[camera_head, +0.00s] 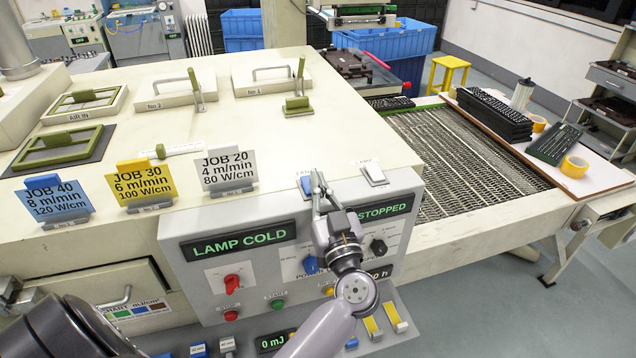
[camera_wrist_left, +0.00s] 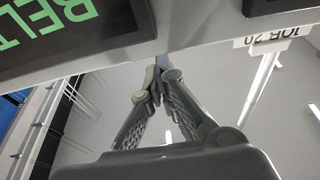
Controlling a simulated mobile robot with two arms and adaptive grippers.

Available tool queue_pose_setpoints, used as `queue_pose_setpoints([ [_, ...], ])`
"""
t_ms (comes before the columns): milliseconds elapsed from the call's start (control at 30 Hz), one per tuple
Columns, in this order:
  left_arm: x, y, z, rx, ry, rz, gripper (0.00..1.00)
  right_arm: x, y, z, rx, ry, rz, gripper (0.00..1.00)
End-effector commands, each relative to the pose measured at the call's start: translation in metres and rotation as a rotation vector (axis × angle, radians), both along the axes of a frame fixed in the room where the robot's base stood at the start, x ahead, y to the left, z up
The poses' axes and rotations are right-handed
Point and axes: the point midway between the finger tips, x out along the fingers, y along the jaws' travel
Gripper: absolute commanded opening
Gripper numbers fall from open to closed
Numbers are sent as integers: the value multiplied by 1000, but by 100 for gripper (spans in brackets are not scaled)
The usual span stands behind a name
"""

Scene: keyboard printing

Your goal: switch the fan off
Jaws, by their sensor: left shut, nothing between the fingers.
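My left gripper (camera_head: 317,180) is at the top edge of the control panel (camera_head: 210,215), its fingers shut and empty. In the left wrist view the shut fingertips (camera_wrist_left: 160,68) meet at the panel's edge. A rocker switch with a blue face (camera_head: 305,186) sits just left of the fingertips, and they partly cover it. I cannot tell whether they touch it. A second, white rocker switch (camera_head: 374,173) sits further right on the same edge. The small labels behind both switches are too blurred to read surely, so I cannot tell which is the fan's. My right gripper is not in view.
The displays read LAMP COLD (camera_head: 238,242) and STOPPED (camera_head: 385,211). A red knob (camera_head: 232,283) and a blue knob (camera_head: 311,264) stick out of the panel front. The JOB 20 card (camera_head: 228,168) stands left of the switches. A mesh conveyor (camera_head: 460,165) lies to the right.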

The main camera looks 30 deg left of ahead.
Motion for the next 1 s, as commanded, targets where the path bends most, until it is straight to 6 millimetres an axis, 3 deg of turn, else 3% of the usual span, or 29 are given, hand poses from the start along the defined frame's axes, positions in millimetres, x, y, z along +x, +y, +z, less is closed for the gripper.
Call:
queue_pose_setpoints([
  [33, 1, -1, 13, 0, 1, 0, 0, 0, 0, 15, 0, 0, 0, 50],
  [267, 7, -4, 36, 1, 2, 0, 0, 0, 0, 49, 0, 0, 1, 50],
  [300, -1, -13, 18, -3, 9, -3, 0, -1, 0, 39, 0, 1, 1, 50],
  [533, -31, -48, -8, -2, 6, -3, 0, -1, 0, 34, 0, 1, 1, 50],
  [733, -46, -65, -20, 0, 3, -1, 0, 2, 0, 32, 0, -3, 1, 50],
  [1000, -50, -70, -22, 0, 0, -2, 0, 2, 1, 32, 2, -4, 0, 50],
])
